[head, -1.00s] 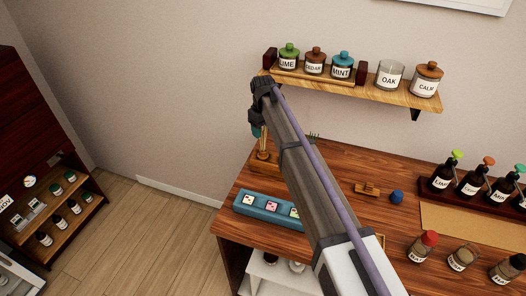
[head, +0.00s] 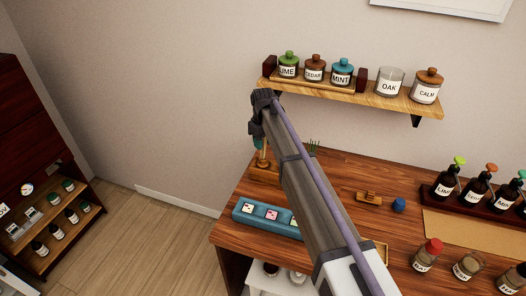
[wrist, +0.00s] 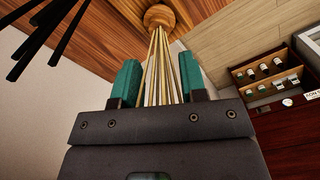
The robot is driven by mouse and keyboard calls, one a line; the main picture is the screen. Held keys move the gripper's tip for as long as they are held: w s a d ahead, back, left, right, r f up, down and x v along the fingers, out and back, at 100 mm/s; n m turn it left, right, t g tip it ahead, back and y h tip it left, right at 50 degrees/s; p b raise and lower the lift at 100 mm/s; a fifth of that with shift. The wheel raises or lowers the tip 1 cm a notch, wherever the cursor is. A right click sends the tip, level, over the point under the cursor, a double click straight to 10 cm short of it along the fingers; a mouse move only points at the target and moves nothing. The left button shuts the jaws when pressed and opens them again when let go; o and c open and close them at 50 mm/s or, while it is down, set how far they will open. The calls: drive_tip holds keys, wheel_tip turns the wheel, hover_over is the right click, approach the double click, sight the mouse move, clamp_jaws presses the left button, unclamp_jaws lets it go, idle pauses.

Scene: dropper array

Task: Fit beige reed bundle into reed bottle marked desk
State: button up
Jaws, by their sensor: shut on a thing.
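My gripper (wrist: 158,78), with teal fingers, is shut on the beige reed bundle (wrist: 160,58) in the wrist view. The thin reeds run from between the fingers to a round wooden piece (wrist: 159,16); I cannot tell whether it belongs to the bundle or to what lies beyond. In the head view my gripper (head: 258,143) is over the back left of the table, mostly hidden by my arm. A bit of the beige bundle (head: 263,157) shows just below it, above a wooden block (head: 262,173).
Black reeds (wrist: 52,30) stick out at the upper left of the wrist view. A teal tray (head: 268,216) lies at the table's front left. A wall shelf (head: 350,92) with several labelled jars is behind. Pump bottles (head: 445,180) stand at the right.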

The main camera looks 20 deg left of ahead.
drive_tip(key=shift+w+a+r+p, duration=0.1)
drive_tip(key=shift+w+r+p, duration=0.05)
drive_tip(key=shift+r+p, duration=0.35)
drive_tip(key=shift+c, duration=0.3)
wheel_tip(320, 180, up, 8)
drive_tip(key=p, duration=0.7)
drive_tip(key=shift+f, duration=0.2)
